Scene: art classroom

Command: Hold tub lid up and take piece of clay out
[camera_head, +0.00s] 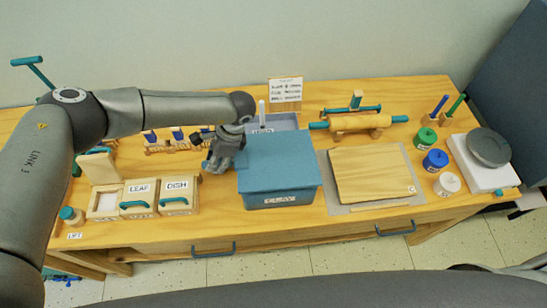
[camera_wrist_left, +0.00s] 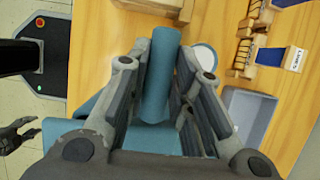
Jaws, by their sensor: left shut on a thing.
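The blue-teal tub (camera_head: 280,199) with a CLAY label stands at the middle of the table. Its lid (camera_head: 278,160) covers the top and looks flat, so the inside and any clay are hidden. My left gripper (camera_head: 217,165) is at the lid's left side. In the left wrist view, its fingers (camera_wrist_left: 160,95) are closed around a teal round bar (camera_wrist_left: 155,90), which seems to be the lid's handle. Part of my right gripper (camera_wrist_left: 22,135) shows at the left edge of that view, its fingers apart and empty, away from the tub.
A wooden board (camera_head: 370,174) lies right of the tub, with a rolling pin (camera_head: 360,122) behind it. A grey tray (camera_head: 285,122) is behind the tub. LEAF and DISH boxes (camera_head: 178,204) stand to the left. Coloured jars (camera_head: 435,160) and a scale (camera_head: 480,170) are at the right.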

